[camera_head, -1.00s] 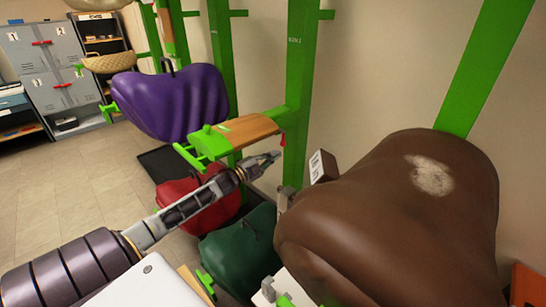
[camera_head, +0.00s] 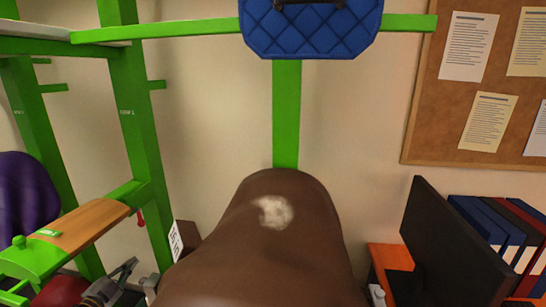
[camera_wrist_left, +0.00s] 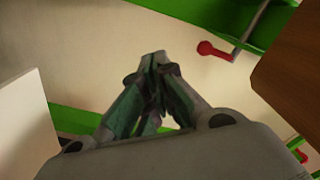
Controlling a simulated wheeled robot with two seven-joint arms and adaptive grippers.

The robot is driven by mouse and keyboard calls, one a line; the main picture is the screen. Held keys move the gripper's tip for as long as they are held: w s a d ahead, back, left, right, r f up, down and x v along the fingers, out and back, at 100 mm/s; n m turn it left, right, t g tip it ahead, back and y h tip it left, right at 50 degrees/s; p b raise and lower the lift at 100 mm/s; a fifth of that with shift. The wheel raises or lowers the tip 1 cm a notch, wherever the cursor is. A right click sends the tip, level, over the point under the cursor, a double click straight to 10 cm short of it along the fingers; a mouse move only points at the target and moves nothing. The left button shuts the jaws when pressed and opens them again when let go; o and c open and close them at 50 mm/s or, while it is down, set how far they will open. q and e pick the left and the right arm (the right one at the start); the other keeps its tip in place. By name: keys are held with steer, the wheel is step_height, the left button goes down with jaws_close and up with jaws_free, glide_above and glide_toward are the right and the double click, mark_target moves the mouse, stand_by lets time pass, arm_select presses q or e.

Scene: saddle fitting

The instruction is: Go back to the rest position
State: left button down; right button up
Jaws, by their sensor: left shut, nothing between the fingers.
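My left gripper (camera_head: 121,277) shows at the lower left of the head view, left of the brown saddle form (camera_head: 265,240) and below the wooden-topped green bracket (camera_head: 80,228). In the left wrist view my left gripper (camera_wrist_left: 153,62) has its fingers together with nothing between them. It is apart from the red-handled lever (camera_wrist_left: 212,50) and the brown wooden board (camera_wrist_left: 292,75). The rest of my left arm is mostly out of the head view. My right gripper is not in view.
A blue quilted pad (camera_head: 312,28) hangs on the green rack above. The purple saddle form (camera_head: 25,195) is at the left. A black monitor (camera_head: 450,245), several binders (camera_head: 500,235) and a corkboard (camera_head: 470,90) are at the right. A white label block (camera_head: 176,243) stands beside the brown form.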

arm_select(q)
steer(key=s+a+f+n+g+y, duration=0.15)
steer(key=s+f, duration=0.25)
steer(key=f, duration=0.7)
steer(key=s+f+n+g+y, duration=0.2)
steer(key=s+f+n+g, duration=0.15)
steer(key=f, duration=0.85)
steer(key=s+d+f+n+g, duration=0.1)
steer(key=s+d+f+g, duration=0.1)
steer(key=s+f, duration=0.6)
steer(key=s+d+f+n+g, duration=0.1)
steer(key=s+d+f+n, duration=0.3)
steer(key=f, duration=0.6)
steer(key=s+d+f+g, duration=0.3)
steer(key=s+d+f, duration=0.3)
steer(key=s, duration=0.6)
steer(key=s+d+f+g, duration=0.3)
steer(key=s+d+f, duration=0.3)
steer(key=s, duration=0.6)
steer(key=s+d+f+g, duration=0.3)
steer(key=s+d+f, duration=0.4)
steer(key=s, duration=0.5)
steer(key=shift+d+h, duration=0.25)
steer(key=shift+h, duration=0.1)
